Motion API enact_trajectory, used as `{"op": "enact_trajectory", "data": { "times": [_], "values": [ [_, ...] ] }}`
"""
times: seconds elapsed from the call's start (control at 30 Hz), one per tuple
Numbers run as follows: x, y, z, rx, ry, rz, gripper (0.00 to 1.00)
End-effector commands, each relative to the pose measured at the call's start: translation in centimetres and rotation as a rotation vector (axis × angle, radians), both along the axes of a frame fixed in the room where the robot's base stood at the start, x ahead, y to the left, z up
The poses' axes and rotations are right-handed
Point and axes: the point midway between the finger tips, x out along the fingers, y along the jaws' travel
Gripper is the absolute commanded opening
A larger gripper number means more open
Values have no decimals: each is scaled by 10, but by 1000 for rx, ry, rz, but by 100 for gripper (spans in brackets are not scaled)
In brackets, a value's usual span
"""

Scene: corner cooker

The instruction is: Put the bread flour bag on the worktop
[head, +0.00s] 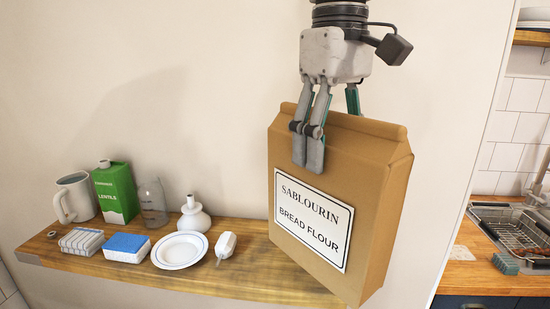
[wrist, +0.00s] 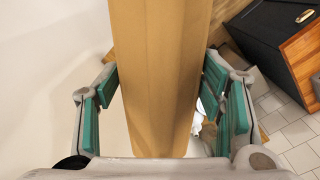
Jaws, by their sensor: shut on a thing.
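The bread flour bag (head: 370,185) is a brown paper bag with a white label reading "SABLOURIN BREAD FLOUR". My gripper (head: 330,125) is shut on its upper part from above, one finger on the front face and the other behind. The bag hangs slightly tilted in front of the right end of a wooden shelf. I cannot tell whether its base touches the shelf. In the wrist view the bag (wrist: 160,70) fills the middle between the green finger pads. A wooden worktop (head: 490,275) shows at the far right in the head view.
A dish rack (head: 515,228) stands on the worktop.

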Motion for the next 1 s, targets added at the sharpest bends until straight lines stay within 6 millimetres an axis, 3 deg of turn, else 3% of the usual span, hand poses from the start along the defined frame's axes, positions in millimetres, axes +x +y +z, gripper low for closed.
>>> {"op": "enact_trajectory", "data": {
  "times": [0.2,0.5,0.73,1.0],
  "values": [
    [34,27,-4,-1,0,0,4],
    [54,43,-6,0,0,1,4],
    [51,41,-37,-1,1,-1,4],
    [53,41,-41,0,-2,-1,4]
  ]
}}
